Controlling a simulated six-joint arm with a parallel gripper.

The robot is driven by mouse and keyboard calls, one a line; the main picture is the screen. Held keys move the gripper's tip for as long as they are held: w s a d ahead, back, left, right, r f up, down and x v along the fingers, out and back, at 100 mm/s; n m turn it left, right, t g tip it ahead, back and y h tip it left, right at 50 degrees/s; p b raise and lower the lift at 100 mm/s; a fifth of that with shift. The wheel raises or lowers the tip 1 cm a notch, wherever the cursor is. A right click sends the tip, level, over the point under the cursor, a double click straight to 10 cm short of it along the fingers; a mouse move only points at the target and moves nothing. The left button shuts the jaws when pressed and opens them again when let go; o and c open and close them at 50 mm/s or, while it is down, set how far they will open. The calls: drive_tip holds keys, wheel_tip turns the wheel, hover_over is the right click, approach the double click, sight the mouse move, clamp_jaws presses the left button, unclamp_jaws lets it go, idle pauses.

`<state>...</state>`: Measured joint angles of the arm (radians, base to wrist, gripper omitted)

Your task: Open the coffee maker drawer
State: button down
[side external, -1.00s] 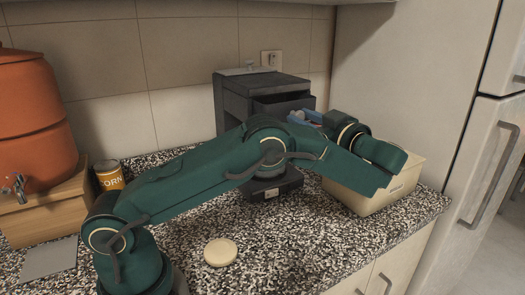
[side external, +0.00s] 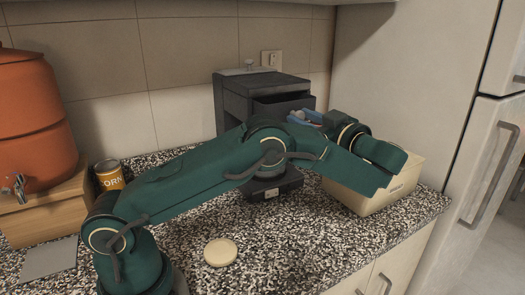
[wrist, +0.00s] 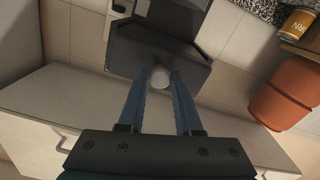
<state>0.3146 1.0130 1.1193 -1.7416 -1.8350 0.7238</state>
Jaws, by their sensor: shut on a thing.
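The coffee maker (side external: 235,105) is a dark grey box standing at the back of the counter against the tiled wall. Its drawer (side external: 285,103) sticks out at the upper front, with a dark hollow showing behind its front edge. My gripper (side external: 308,117) has blue fingers and is at the front of this drawer. In the wrist view, a pale round knob (wrist: 160,77) sits between the fingertips, against the dark drawer front (wrist: 187,77). The gripper is shut on this knob. My arm hides much of the coffee maker's lower front.
A cream bin (side external: 350,198) stands below and right of my gripper. A round beige disc (side external: 220,252) lies on the speckled counter. A corn can (side external: 110,176) and an orange dispenser (side external: 35,115) on a wooden stand are at the left. The fridge (side external: 415,90) bounds the right.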

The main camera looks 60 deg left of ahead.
drive_tip(key=d, duration=0.6)
idle(0.3)
drive_tip(key=c, duration=0.6)
unclamp_jaws()
